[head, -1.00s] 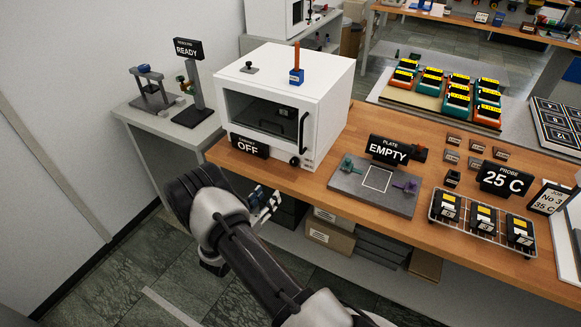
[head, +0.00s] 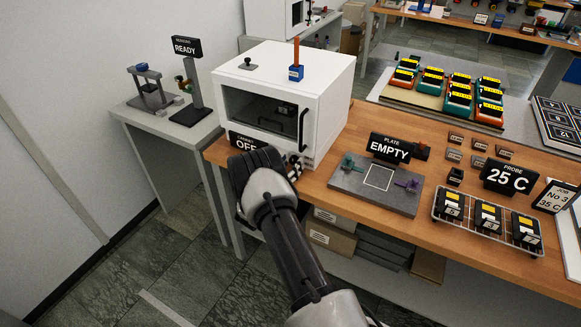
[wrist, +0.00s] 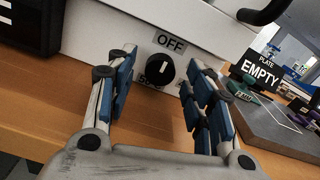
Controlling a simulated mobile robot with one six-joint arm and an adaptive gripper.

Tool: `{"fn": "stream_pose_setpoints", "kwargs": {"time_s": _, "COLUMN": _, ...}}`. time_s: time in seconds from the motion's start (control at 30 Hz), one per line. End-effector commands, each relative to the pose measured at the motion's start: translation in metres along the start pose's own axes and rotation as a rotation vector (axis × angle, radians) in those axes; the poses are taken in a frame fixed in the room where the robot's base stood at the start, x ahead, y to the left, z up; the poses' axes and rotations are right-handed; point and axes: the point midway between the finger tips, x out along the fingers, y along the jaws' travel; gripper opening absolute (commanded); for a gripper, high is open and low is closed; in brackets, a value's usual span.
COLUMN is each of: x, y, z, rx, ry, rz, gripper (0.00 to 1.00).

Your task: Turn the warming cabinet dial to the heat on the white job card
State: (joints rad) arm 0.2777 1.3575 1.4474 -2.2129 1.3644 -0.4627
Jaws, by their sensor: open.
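The white warming cabinet (head: 262,128) stands on the wooden bench with its door shut. Its black dial (wrist: 159,70) is low on the front at the right, with its white mark pointing up at the OFF label (wrist: 170,43). A label below the dial is mostly hidden by it. My gripper (wrist: 160,92) is open, its blue-padded fingers on either side of the dial in the wrist view, apart from it as far as I can tell. In the head view my arm partly covers the cabinet's OFF sign (head: 245,143). The white job card (head: 554,197) at the right reads "Job No 3, 35 C".
A probe sign (head: 508,178) reads 25 C. The plate sign (head: 390,148) reads EMPTY, behind a grey plate (head: 345,180) with small clamps. A wire rack (head: 440,213) holds several black-and-yellow blocks. The black door handle (head: 303,128) juts out above the dial.

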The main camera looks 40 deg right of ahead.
Motion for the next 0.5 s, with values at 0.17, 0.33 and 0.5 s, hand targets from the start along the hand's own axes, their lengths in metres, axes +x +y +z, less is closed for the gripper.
{"fn": "stream_pose_setpoints", "kwargs": {"time_s": 0.17, "x": 0.0047, "y": -0.0004, "z": -0.0001, "rx": -0.001, "ry": 0.000, "rz": 0.000, "gripper": 0.48}}
{"fn": "stream_pose_setpoints", "kwargs": {"time_s": 0.33, "x": 0.0044, "y": -0.0003, "z": 0.0000, "rx": -0.001, "ry": 0.000, "rz": 0.000, "gripper": 0.48}}
{"fn": "stream_pose_setpoints", "kwargs": {"time_s": 0.5, "x": 0.0042, "y": -0.0002, "z": 0.0000, "rx": -0.001, "ry": 0.000, "rz": 0.000, "gripper": 0.36}}
